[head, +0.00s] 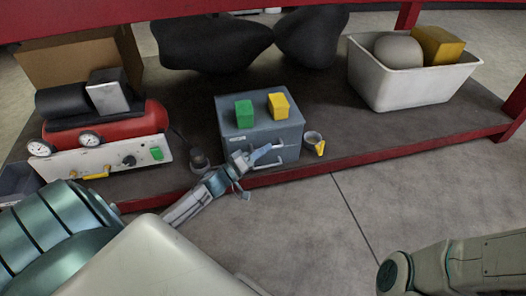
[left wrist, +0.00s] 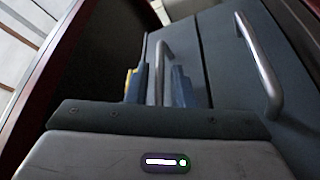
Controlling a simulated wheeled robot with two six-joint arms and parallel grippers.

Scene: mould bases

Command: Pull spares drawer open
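A grey-blue drawer cabinet (head: 229,120) stands on the dark lower shelf, its front facing me. Two metal bar handles show on its front in the left wrist view: a nearer-centre handle (left wrist: 161,60) and another handle (left wrist: 260,65) to its right. My left gripper (head: 262,155) is at the cabinet front, beside the handles. In the left wrist view its two blue fingers (left wrist: 158,84) stand apart, one on each side of the nearer-centre handle, with gaps visible. The drawers look closed. I cannot read the small label on the front. My right gripper is out of view.
A green block (head: 244,114) and a yellow block (head: 278,105) sit on the cabinet. A red compressor (head: 105,124) is left and a white bin (head: 410,88) right. The floor in front is clear.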

